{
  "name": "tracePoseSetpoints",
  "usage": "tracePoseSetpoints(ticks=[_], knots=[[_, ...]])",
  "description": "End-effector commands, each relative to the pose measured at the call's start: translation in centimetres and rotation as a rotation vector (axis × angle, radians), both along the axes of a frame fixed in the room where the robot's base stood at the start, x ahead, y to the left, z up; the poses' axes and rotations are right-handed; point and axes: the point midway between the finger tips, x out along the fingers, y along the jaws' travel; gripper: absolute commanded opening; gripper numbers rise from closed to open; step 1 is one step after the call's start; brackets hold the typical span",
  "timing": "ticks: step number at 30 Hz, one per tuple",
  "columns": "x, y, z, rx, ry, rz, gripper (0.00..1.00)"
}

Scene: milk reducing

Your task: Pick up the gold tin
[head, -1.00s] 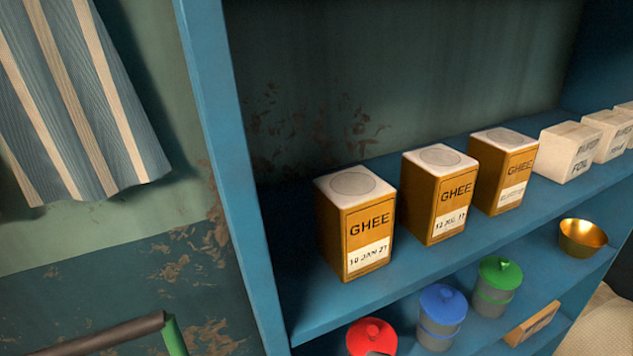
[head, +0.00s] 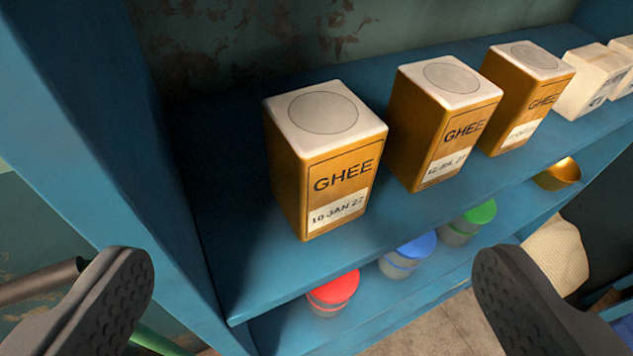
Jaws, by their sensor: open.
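Three gold GHEE tins with pale tops stand upright in a row on the blue upper shelf. The nearest tin (head: 324,160) is labelled "10 JAN 27", though the last digit is hard to read. The middle tin (head: 441,125) has a label that seems to say "12 JUL". The third tin (head: 524,95) has a label too blurred to read. My gripper (head: 312,285) is open and empty, its two dark ridged fingers wide apart at the bottom of the view. It is in front of the shelf, apart from the nearest tin, which shows above and between the fingers.
The blue shelf upright (head: 85,130) stands left of the tins. White boxes (head: 594,80) sit at the right. Below are red-lidded (head: 333,288), blue-lidded (head: 408,254) and green-lidded (head: 470,220) jars and a brass bowl (head: 560,174). A dark bar (head: 40,283) shows lower left.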

Motion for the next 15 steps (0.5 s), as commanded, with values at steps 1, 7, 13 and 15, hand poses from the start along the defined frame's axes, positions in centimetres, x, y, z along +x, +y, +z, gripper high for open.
tracePoseSetpoints(ticks=[1,7,13,15], knots=[[1.0,-0.5,0.2,-0.001,0.038,0.033,0.91],[3.9,-1.7,-1.7,-0.006,0.122,0.192,0.91],[6.0,-3.1,-2.3,0.014,0.127,0.348,0.91],[6.6,-3.6,-2.3,0.023,0.112,0.392,0.91]])
